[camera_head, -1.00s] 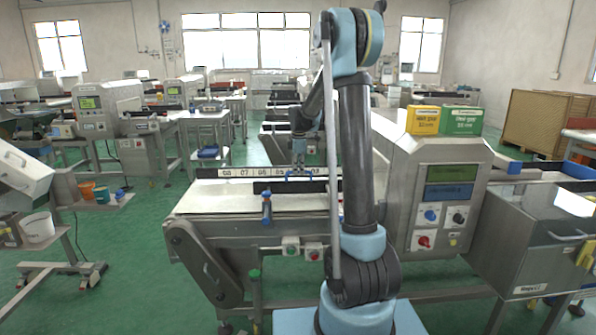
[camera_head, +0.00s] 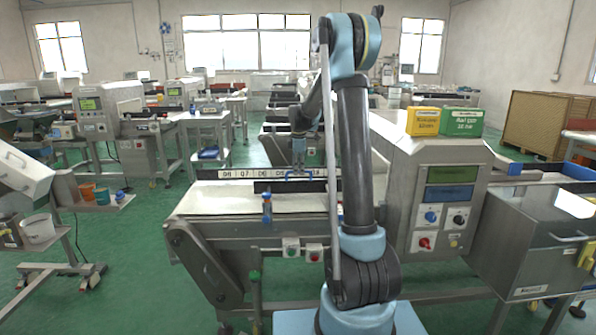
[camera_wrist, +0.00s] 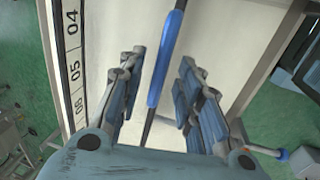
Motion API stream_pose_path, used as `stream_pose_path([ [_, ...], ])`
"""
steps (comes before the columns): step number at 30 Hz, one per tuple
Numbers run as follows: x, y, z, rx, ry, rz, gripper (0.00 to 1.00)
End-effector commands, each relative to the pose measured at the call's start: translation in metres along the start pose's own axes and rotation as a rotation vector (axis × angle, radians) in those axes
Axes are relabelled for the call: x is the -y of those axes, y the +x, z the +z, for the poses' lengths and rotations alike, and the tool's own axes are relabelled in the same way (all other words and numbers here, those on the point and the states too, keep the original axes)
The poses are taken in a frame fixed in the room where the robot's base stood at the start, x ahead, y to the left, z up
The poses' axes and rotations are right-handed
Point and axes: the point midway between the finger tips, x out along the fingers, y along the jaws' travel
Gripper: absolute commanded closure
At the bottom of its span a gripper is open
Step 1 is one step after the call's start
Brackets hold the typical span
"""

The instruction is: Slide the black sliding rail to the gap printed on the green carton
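The black sliding rail (camera_head: 270,187) is a dark bar over the white conveyor belt, in front of the number scale (camera_head: 235,174). In the wrist view the rail, with a blue grip section (camera_wrist: 165,62), runs between my fingers. My gripper (camera_wrist: 158,80) is open around it, with a visible space on each side. In the head view my gripper (camera_head: 299,172) is low over the rail, partly behind my arm. The green carton (camera_head: 461,122) stands on the detector housing, its print too small to read surely. The scale (camera_wrist: 72,60) shows 04, 05 and 08 in the wrist view.
A yellow carton (camera_head: 423,121) stands beside the green one. The steel detector housing (camera_head: 400,175) is right of the belt. A blue-topped post (camera_head: 267,207) rises at the belt's near edge. The white belt (camera_head: 215,200) is bare at the left.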

Motion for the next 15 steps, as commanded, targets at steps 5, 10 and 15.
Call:
stream_pose_path([
  [5, 0.0, -0.021, 0.0, 0.0, 0.0, 0.0, 0.68],
  [10, 0.0, -0.054, 0.0, 0.0, 0.0, 0.0, 0.68],
  [15, 0.0, -0.085, 0.0, 0.0, 0.0, -0.001, 0.68],
])
